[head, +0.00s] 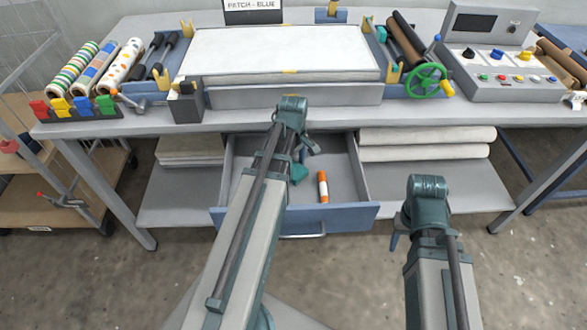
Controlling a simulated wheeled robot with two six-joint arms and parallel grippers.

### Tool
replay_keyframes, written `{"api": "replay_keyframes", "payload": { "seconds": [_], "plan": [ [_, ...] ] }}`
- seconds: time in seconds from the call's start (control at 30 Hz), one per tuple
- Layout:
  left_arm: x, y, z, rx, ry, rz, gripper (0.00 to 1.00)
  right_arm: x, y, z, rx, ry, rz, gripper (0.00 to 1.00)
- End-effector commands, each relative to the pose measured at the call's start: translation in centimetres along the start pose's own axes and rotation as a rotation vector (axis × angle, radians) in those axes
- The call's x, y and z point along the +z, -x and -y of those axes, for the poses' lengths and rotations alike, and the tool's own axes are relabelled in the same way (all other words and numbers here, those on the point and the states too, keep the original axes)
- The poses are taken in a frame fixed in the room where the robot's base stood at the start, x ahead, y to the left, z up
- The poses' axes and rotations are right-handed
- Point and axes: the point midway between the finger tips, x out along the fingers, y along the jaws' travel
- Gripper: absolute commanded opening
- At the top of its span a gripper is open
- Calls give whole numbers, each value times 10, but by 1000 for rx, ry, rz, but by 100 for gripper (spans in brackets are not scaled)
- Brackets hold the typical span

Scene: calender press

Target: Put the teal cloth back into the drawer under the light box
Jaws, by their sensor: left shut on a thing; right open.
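The drawer (345,180) under the light box (290,52) is pulled open, its blue front facing me. My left gripper (306,150) reaches over the drawer and is shut on the teal cloth (299,173). Only a small part of the cloth shows beside my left arm, over the inside of the drawer; the arm hides the rest. I cannot tell whether the cloth touches the drawer floor. My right gripper (394,240) is open and empty, low in front of the table, right of the drawer.
An orange marker (322,186) lies in the drawer. Folded white cloths (428,144) lie on the shelf right of it, more (190,148) to the left. Patterned rolls (75,70), a green handwheel (428,80) and a control box (492,55) stand on the tabletop.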

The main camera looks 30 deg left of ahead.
Motion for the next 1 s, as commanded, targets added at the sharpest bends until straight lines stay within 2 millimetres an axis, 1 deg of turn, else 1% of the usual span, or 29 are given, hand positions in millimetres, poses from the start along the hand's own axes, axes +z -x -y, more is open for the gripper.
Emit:
{"api": "replay_keyframes", "payload": {
  "seconds": [0.03, 0.23, 0.37, 0.4, 0.5, 0.8, 1.0],
  "plan": [
    [1, -4, 1, 0, 0, 0, 36, 0, -4, 0, 0, 0, 0, 50],
    [1, -2, 1, 0, -1, 0, 36, 0, -2, 0, 0, 0, 0, 50],
    [1, -6, 1, 0, -1, 0, 36, 0, -6, 1, 0, 0, 0, 50],
    [1, -5, 1, 0, -1, 0, 84, 0, -5, 0, 0, 0, 0, 50],
    [1, -5, 1, 0, -1, 0, 100, 0, -5, 0, 0, 0, 0, 50],
    [1, -3, 1, 0, -1, 0, 100, 0, -3, 0, 0, 0, 0, 50],
    [1, 8, 1, 0, -1, 0, 100, 0, 7, -1, 0, 0, 0, 50]
  ]
}}
